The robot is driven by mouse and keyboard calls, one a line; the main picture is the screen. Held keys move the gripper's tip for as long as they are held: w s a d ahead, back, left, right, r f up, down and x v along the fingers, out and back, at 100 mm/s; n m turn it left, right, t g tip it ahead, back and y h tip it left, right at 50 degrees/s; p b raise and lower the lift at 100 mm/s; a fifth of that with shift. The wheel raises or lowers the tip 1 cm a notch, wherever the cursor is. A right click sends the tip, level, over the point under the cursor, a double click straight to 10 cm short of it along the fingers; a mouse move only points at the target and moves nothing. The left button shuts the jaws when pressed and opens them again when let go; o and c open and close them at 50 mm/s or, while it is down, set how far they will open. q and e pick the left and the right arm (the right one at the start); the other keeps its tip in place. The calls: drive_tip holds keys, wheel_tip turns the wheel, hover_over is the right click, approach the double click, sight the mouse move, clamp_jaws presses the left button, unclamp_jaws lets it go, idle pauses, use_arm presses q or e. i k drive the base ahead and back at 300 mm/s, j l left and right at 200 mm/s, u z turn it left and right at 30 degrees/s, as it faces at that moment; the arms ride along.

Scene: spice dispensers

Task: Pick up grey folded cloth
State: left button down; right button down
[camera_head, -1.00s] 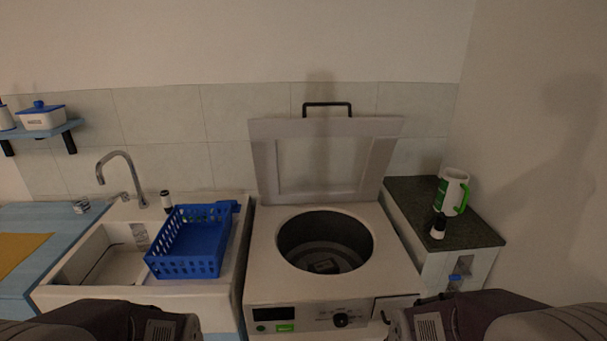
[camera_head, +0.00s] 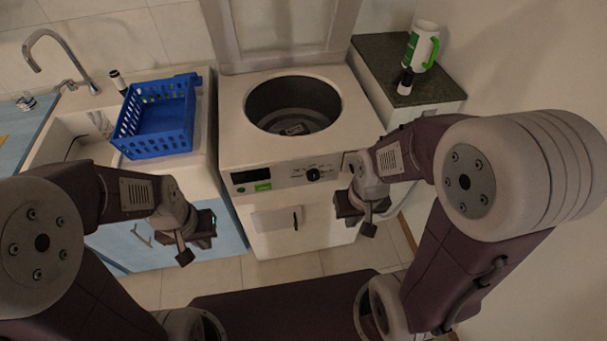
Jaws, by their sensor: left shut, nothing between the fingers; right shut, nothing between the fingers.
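No thing in the head view can be clearly made out as a grey folded cloth. A small greyish patch (camera_head: 295,130) lies at the bottom of the open drum of the white top-loading washer (camera_head: 232,135); I cannot tell whether it is cloth or part of the drum. My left gripper (camera_head: 195,243) is shut and empty in front of the sink cabinet, left of the washer. My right gripper (camera_head: 358,215) is shut and empty in front of the washer's lower right side. Both are lower than the washer's top and apart from the drum.
The washer's raised lid (camera_head: 225,40) stands behind the drum. A blue basket (camera_head: 160,145) sits over the sink at left, near a dark bottle with a white band (camera_head: 118,82). A white-and-green jug (camera_head: 421,45) and a dark-and-white bottle (camera_head: 405,82) stand on the dark counter (camera_head: 385,55) at right.

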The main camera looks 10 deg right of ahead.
sight(300, 130)
drive_tip(key=i+j+u, duration=0.1)
drive_tip(key=i, duration=0.35)
drive_tip(key=i+j+u, duration=0.1)
drive_tip(key=i+j, duration=0.2)
drive_tip(key=i, duration=0.15)
